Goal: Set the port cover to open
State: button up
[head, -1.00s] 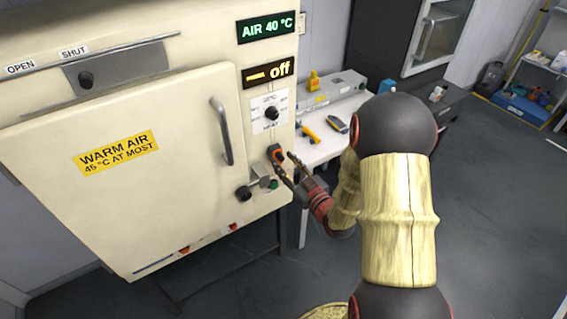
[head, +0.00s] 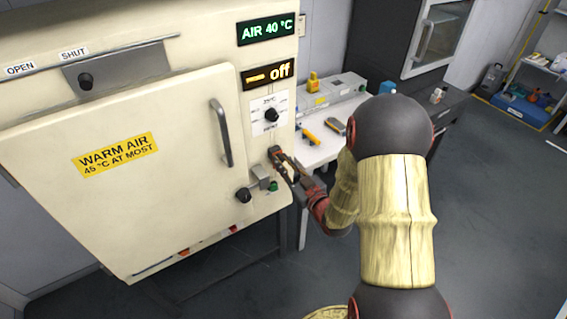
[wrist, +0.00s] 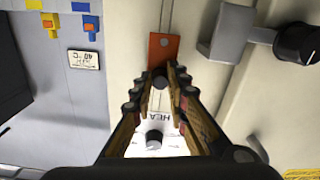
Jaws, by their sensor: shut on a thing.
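The port cover looks to be the grey sliding plate (head: 125,66) with a black knob (head: 86,81) on the upper cabinet front. The knob stands below and slightly right of the SHUT label (head: 74,54); the OPEN label (head: 20,69) is farther left. My gripper (head: 280,157) is at the cabinet's right side, well away from that plate. In the wrist view, my gripper (wrist: 158,76) has its fingertips closed on the lower end of an orange tab (wrist: 163,48). The fingers hide part of the tab.
The cabinet door has a handle (head: 221,133) and a black-knobbed latch (head: 243,195), close to my gripper. A dial (head: 271,115) is above my gripper. A white table (head: 318,152) with tools stands behind.

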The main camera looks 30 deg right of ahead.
grip_shut()
jog(key=d+f+m+p, duration=0.4)
jog(key=m+p, duration=0.2)
jog(key=m, duration=1.2)
jog(key=shift+d+f, duration=0.2)
jog(key=shift+f, duration=0.1)
dwell(0.3)
jog(key=o, duration=0.9)
grip_release()
jog(key=shift+c, duration=0.2)
